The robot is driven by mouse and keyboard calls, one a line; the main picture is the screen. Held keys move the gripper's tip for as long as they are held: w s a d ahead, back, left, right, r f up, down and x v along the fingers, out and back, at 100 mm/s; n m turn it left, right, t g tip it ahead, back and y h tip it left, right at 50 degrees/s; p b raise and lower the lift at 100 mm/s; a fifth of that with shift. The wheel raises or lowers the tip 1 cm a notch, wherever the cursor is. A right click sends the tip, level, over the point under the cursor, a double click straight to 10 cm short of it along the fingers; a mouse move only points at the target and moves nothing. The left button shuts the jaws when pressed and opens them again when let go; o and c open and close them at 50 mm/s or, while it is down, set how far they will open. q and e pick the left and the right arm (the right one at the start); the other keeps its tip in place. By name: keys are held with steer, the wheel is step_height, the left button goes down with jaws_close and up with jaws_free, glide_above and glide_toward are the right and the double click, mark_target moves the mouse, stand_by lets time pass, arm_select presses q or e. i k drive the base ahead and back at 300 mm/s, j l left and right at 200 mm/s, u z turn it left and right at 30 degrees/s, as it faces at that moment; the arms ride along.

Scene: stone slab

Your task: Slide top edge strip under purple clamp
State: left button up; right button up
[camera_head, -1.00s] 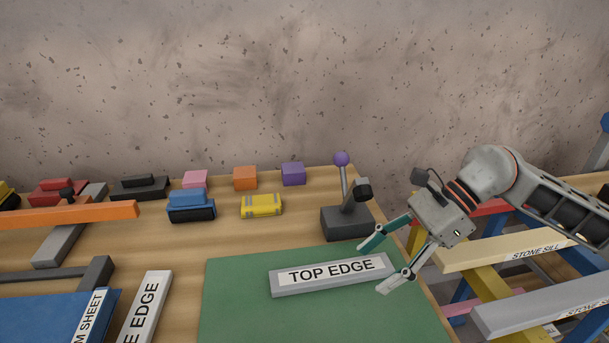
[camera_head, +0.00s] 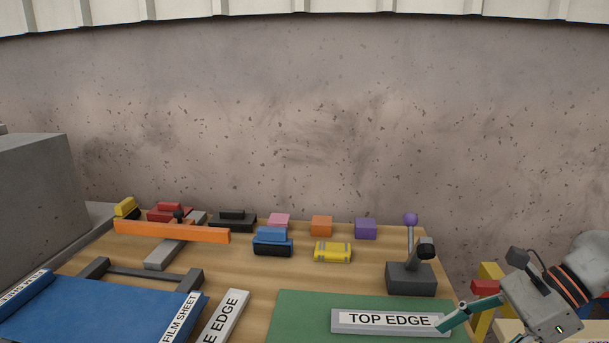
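The light grey strip labelled TOP EDGE (camera_head: 386,320) lies flat on the green mat (camera_head: 300,306), its length running left to right. The purple clamp (camera_head: 410,280) stands behind the strip's right end. It has a dark grey base, a black-tipped part and an upright lever with a purple knob. The strip is in front of the clamp, apart from it. My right gripper comes in from the right; its teal finger (camera_head: 457,316) overlaps the strip's right end. My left gripper is not in view.
Coloured blocks, including orange (camera_head: 322,226) and purple (camera_head: 365,229), line the table's back. A yellow block (camera_head: 333,252) lies left of the clamp. Another edge strip (camera_head: 226,318) and a blue sheet (camera_head: 90,312) are at left. Trestle parts stand right of the table.

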mark_target(344, 321)
steer(key=k, duration=0.85)
